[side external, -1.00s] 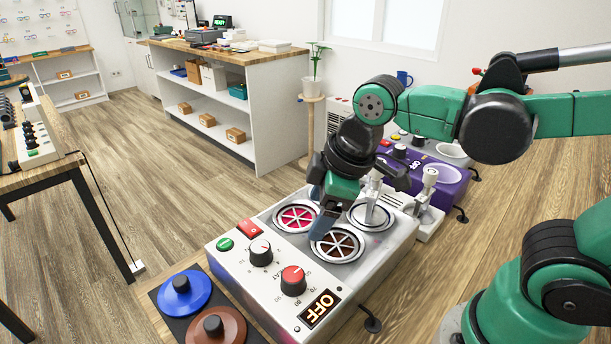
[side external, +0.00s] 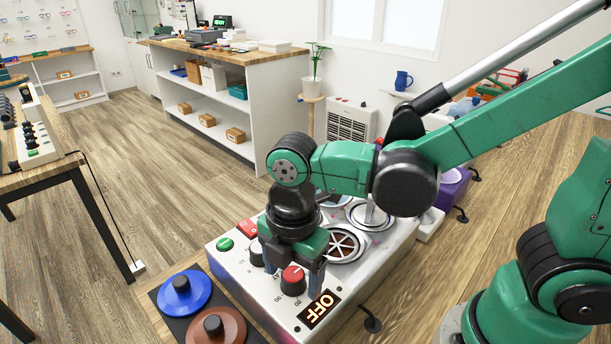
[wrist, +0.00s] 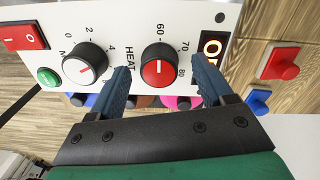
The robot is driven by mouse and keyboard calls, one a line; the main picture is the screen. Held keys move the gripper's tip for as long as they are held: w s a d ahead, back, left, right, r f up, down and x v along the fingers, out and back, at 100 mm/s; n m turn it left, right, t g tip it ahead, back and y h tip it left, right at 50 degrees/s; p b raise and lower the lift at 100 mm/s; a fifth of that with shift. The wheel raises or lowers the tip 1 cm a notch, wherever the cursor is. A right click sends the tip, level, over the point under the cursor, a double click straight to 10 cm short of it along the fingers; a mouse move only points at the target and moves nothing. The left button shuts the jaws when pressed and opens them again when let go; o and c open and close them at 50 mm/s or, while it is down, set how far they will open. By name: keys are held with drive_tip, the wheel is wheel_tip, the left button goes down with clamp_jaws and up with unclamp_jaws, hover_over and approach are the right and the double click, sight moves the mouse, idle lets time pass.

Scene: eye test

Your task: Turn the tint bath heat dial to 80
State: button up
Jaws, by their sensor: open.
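The tint bath unit (side external: 275,318) is a white box on the wooden bench. Its HEAT dial (side external: 292,281) is black with a red cap and a white line; it also shows in the wrist view (wrist: 158,70). Marks 60, 70 and 80 lie around its upper right side there. I cannot tell exactly which mark the line indicates. My gripper (wrist: 163,82) is open, one finger on each side of the dial. Gaps show between fingers and dial in the wrist view. In the side view my gripper (side external: 292,272) is low over the front panel. The display (side external: 319,309) reads OFF.
A second black dial (wrist: 85,63) is close beside my left finger in the wrist view. A red switch (wrist: 24,36) and a green button (wrist: 48,76) lie beyond it. Blue (side external: 183,289) and brown (side external: 217,328) lids lie beside the unit. Round wells (side external: 343,245) are behind the panel.

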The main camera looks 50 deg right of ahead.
drive_tip(key=shift+f, duration=0.1)
clamp_jaws()
idle(0.4)
drive_tip(key=m, duration=0.5)
drive_tip(key=shift+m, duration=0.4)
drive_tip(key=m, duration=0.6)
drive_tip(key=shift+w, duration=0.1)
drive_tip(key=m, duration=0.6)
drive_tip(key=shift+m, duration=0.3)
drive_tip(key=m, duration=0.5)
drive_tip(key=shift+g, duration=0.3)
drive_tip(key=shift+m, duration=0.3)
